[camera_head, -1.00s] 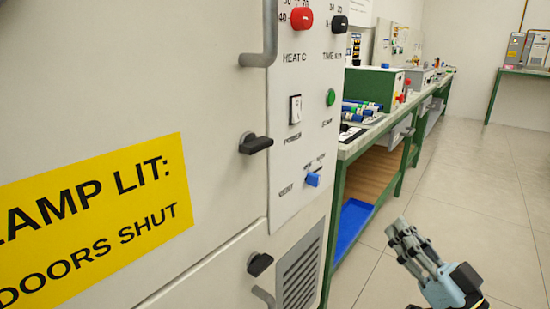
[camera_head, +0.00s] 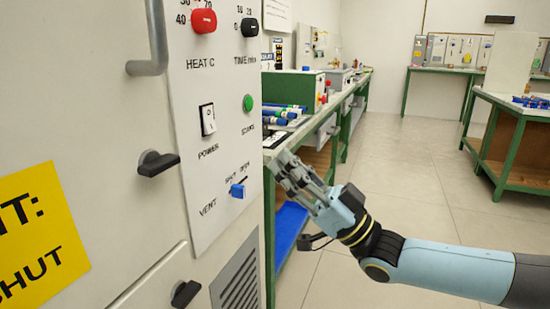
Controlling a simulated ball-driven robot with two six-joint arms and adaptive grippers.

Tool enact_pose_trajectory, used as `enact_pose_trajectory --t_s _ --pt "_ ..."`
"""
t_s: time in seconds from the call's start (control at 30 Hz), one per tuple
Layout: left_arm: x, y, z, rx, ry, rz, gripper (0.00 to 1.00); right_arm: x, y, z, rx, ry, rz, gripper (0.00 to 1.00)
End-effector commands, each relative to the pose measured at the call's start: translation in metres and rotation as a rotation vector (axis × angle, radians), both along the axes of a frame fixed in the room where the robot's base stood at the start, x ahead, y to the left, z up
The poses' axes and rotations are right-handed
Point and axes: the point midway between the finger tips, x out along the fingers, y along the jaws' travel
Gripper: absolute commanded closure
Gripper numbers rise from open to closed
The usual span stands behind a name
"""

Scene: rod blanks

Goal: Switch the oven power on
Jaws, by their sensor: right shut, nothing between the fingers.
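The oven's pale control panel (camera_head: 222,150) stands left of centre. On it the power switch (camera_head: 208,119), a black and white rocker labelled POWER, sits below the red heat knob (camera_head: 203,21). A green start button (camera_head: 248,103) is to its right and a blue vent slider (camera_head: 238,190) below. My right gripper (camera_head: 285,163) is shut and empty, its fingers pointing up and left. In the picture it is right of the panel's edge, apart from the switch. My left gripper is not in view.
Black door latches (camera_head: 158,163) and a grey handle (camera_head: 157,40) stick out from the oven front. A green-framed bench (camera_head: 345,125) with equipment runs behind my right gripper. The floor (camera_head: 400,170) to the right is clear.

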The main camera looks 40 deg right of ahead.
Motion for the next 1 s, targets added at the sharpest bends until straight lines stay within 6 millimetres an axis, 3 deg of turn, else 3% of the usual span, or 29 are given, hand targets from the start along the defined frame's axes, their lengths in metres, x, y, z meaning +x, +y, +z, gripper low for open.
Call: enact_pose_trajectory --t_s 0.37,0.6,1.0 --pt "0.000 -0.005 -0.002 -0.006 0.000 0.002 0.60 0.058 0.024 0.050 0.001 -0.006 0.000 1.00" --pt "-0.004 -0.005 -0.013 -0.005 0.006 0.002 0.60 0.087 0.036 0.043 0.001 -0.002 -0.001 1.00" --pt "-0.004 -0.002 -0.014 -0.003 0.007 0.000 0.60 0.094 0.039 0.044 0.000 -0.001 0.001 1.00"
